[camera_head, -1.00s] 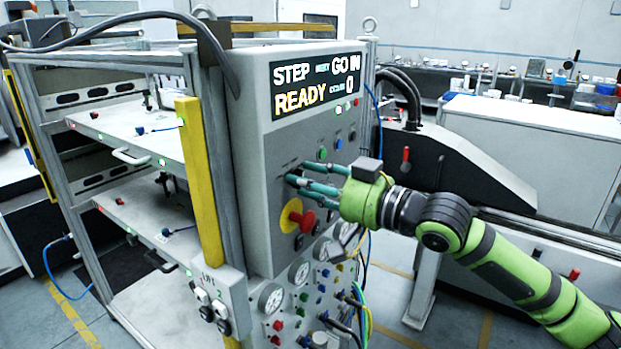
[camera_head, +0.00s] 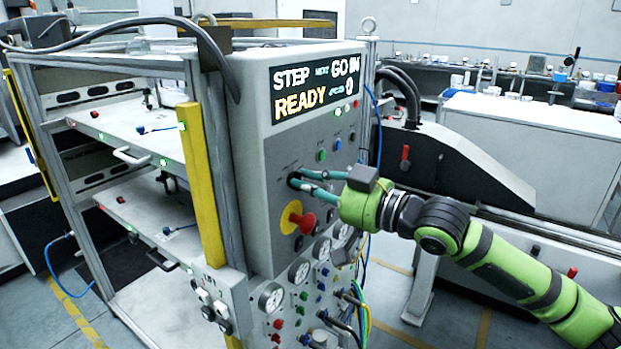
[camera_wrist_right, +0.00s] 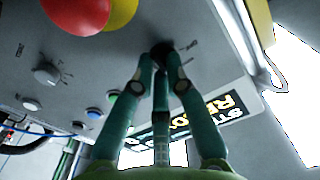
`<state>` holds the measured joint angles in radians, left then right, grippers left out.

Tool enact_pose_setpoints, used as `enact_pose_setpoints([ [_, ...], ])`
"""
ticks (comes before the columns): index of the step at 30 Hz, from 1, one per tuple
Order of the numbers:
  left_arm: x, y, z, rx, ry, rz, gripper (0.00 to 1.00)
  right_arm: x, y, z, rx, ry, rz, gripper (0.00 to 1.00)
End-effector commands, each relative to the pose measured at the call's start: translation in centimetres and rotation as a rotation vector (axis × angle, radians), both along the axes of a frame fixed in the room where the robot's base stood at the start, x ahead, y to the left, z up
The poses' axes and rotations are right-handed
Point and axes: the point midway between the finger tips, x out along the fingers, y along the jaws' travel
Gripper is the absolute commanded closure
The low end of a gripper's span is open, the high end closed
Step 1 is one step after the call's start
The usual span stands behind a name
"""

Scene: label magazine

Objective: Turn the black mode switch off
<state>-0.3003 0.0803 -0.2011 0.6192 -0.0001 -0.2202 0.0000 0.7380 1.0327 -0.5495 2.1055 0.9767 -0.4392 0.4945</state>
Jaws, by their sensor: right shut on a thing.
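The black mode switch (camera_wrist_right: 162,51) is a small dark knob on the grey control panel (camera_head: 259,160), just above the red mushroom button in the head view. My right gripper (camera_head: 296,180) reaches the panel from the right. In the right wrist view its green fingers (camera_wrist_right: 161,62) meet around the switch and are shut on it, covering part of it. The exact angle of the switch is hard to read. My left gripper is not in view.
A red mushroom button on a yellow base (camera_head: 306,221) sits close below the fingers. Green and blue buttons (camera_head: 321,156) are above them. A display (camera_head: 315,88) reads STEP, GO IN and READY. Gauges and cables are below.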

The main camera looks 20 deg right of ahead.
Motion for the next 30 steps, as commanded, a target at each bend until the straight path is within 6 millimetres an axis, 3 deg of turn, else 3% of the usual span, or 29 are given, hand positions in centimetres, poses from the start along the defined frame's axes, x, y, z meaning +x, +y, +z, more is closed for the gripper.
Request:
enact_pose_setpoints([
  [30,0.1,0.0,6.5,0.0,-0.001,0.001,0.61,-0.1,0.1,0.5,-0.76,-0.591,0.001,1.0],
])
